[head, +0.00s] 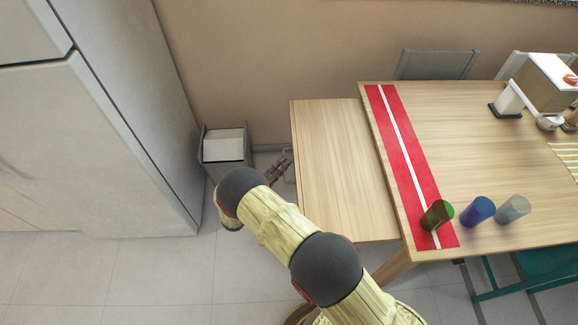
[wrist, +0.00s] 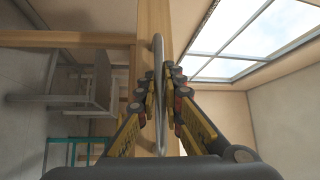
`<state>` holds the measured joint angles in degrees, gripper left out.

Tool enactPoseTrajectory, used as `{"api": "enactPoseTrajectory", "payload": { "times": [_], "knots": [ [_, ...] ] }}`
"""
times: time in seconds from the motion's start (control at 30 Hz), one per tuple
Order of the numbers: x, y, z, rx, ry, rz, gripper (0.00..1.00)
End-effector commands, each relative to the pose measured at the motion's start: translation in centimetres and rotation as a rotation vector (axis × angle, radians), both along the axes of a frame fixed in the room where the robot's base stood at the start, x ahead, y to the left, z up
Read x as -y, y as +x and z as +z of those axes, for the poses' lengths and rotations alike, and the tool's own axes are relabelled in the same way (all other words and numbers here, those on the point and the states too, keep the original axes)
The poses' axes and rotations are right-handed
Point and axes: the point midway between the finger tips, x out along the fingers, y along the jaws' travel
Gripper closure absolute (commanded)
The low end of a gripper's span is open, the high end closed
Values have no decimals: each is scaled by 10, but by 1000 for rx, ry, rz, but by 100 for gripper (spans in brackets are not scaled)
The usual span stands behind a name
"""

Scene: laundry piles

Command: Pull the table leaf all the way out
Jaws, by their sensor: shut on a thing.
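The table leaf (head: 340,165) is a light wood panel at the left end of the wooden table (head: 465,130). A wide part of it shows beyond the tabletop's edge, slightly lower than the top. My gripper (head: 286,163) is at the leaf's left edge, reaching from below in the head view. In the wrist view my gripper (wrist: 159,95) has its fingers on both sides of a thin grey bar handle (wrist: 158,50), shut on it. The handle runs along the leaf's wooden edge (wrist: 147,25). In the head view the handle is mostly hidden.
A red runner (head: 400,150) with a white stripe lies along the tabletop's left side. Green (head: 437,214), blue (head: 478,210) and grey (head: 513,209) cups stand near the front edge. A grey bin (head: 225,165) stands left of my gripper, near a tall grey cabinet (head: 110,120). Open floor lies at lower left.

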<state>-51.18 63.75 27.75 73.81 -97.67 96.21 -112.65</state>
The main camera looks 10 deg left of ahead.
Motion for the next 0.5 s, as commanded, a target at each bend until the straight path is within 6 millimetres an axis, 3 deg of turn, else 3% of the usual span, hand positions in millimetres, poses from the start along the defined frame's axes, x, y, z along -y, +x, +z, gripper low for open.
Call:
{"api": "enactPoseTrajectory", "payload": {
  "times": [0.47,0.5],
  "knots": [
    [-5,-2,-2,-5,-1,6,100],
    [-6,-2,-2,-5,-1,6,90]
  ]
}}
